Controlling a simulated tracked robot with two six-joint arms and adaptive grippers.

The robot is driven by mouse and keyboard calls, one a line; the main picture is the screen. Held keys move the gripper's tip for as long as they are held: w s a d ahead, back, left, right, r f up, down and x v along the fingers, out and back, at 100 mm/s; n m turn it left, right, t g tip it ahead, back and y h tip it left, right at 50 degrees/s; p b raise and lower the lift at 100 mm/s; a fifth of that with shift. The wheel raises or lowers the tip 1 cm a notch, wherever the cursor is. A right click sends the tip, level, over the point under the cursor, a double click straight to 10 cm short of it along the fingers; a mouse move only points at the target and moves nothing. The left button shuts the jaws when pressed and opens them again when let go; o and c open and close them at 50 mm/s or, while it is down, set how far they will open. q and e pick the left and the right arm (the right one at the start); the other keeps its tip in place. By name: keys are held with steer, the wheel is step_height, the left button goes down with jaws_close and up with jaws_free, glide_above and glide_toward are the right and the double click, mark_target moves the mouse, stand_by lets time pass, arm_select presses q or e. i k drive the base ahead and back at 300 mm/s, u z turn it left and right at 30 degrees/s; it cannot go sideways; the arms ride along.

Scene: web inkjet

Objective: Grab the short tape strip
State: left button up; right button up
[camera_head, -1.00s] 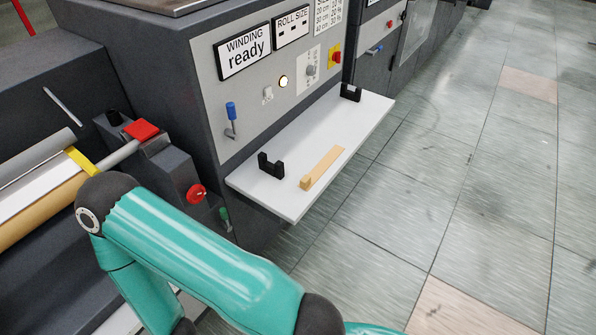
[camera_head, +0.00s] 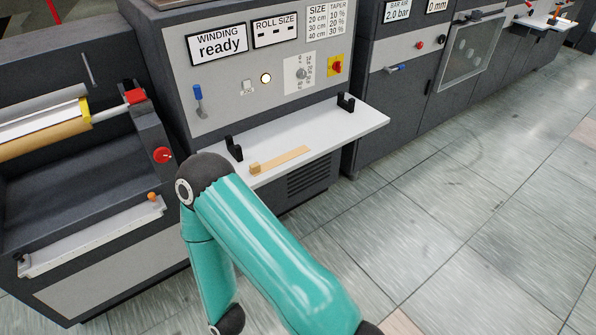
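The short tape strip (camera_head: 284,159) is a tan, flat strip with a small raised block at its left end. It lies on the white shelf (camera_head: 350,127) that juts out from the winding machine, near the shelf's front edge. Two black holders stand on the shelf, one (camera_head: 234,147) just left of the strip and one (camera_head: 345,103) at the far right end. A teal arm of mine stands in front of the machine, its upper joint close to the shelf's left end. Neither gripper is in the picture.
The winding machine's panel (camera_head: 260,75) reads "WINDING ready" and carries a blue lever, a lit lamp and a red-yellow switch. A roll (camera_head: 45,138) lies in the machine at left, beside a red knob (camera_head: 163,155). Floor (camera_head: 480,190) at right is clear.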

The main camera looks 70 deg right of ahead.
mark_target(256, 169)
steer(key=z, duration=0.65)
steer(key=k, duration=0.15)
steer(key=z, duration=0.5)
steer(key=i, duration=1.05)
steer(key=z, duration=0.05)
